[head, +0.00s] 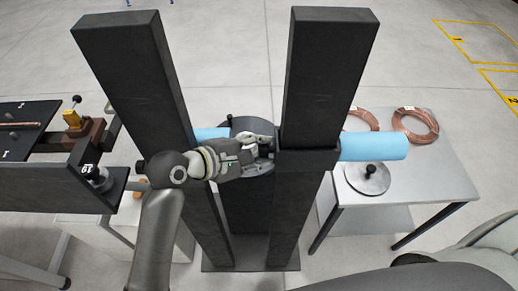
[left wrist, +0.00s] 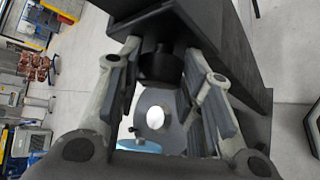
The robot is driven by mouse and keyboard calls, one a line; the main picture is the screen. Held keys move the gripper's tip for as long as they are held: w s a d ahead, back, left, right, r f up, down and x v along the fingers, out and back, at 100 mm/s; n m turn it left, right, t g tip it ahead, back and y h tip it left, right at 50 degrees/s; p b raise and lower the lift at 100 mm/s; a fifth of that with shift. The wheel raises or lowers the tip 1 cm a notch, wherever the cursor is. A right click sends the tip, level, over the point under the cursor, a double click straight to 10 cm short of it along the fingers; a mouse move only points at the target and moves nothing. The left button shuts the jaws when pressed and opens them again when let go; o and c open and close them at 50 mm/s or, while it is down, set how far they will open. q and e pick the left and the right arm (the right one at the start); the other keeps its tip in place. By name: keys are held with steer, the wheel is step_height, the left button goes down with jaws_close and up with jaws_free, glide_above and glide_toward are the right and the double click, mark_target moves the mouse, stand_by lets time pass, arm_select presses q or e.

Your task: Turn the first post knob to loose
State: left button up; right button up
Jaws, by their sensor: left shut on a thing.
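Two tall dark posts stand in front of me, a left post (head: 135,75) and a right post (head: 325,75). My left gripper (head: 266,148) reaches between them from the left, against the inner side of the right post. In the left wrist view, a black round post knob (left wrist: 160,64) sits between the fingers of my left gripper (left wrist: 160,75), close to the dark post. The gripper is shut on this knob. In the head view the knob is hidden by the fingers. The knob's turn position cannot be read. My right gripper is not in view.
A blue roller (head: 375,147) sticks out right of the right post. A grey table (head: 435,185) there carries copper coils (head: 416,124) and a grey disc (head: 366,178) with a black knob. A dark bench fixture (head: 45,180) stands at the left.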

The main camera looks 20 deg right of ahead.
arm_select(q)
steer(key=shift+g, duration=0.3)
stand_by(0.4)
steer(key=o, duration=1)
steer(key=shift+o, duration=0.2)
steer(key=v, duration=1.2)
steer(key=shift+d+r, duration=0.1)
steer(key=shift+d, duration=0.05)
